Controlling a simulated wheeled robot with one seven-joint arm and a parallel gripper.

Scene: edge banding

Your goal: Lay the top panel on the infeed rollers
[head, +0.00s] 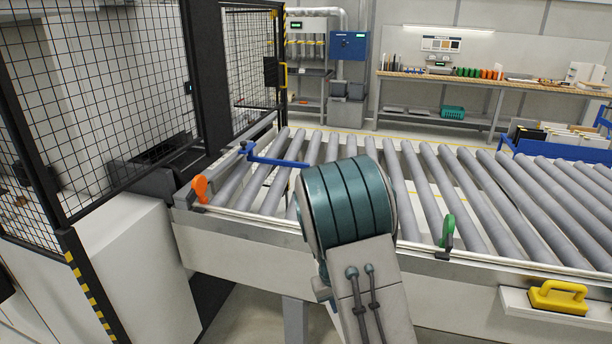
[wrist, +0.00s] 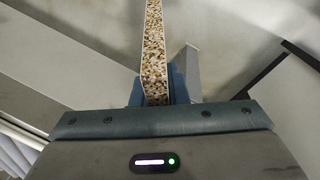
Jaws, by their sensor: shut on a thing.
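The infeed rollers (head: 408,195) are a bed of grey parallel rollers across the middle and right of the head view, with no panel visible on them. In the wrist view my gripper (wrist: 156,90) is shut on a panel (wrist: 154,45). The panel shows edge-on as a narrow strip of speckled chipboard with thin white borders, running away from the fingers. Its faces and far end are out of sight. In the head view my arm stands in front of the roller bed, and the gripper and panel are hidden.
A blue bar (head: 280,162) reaches over the left rollers. An orange handle (head: 200,188) and a green handle (head: 448,232) stand on the near rail. A yellow handle (head: 558,297) sits at the front right. A mesh fence (head: 80,100) closes the left side.

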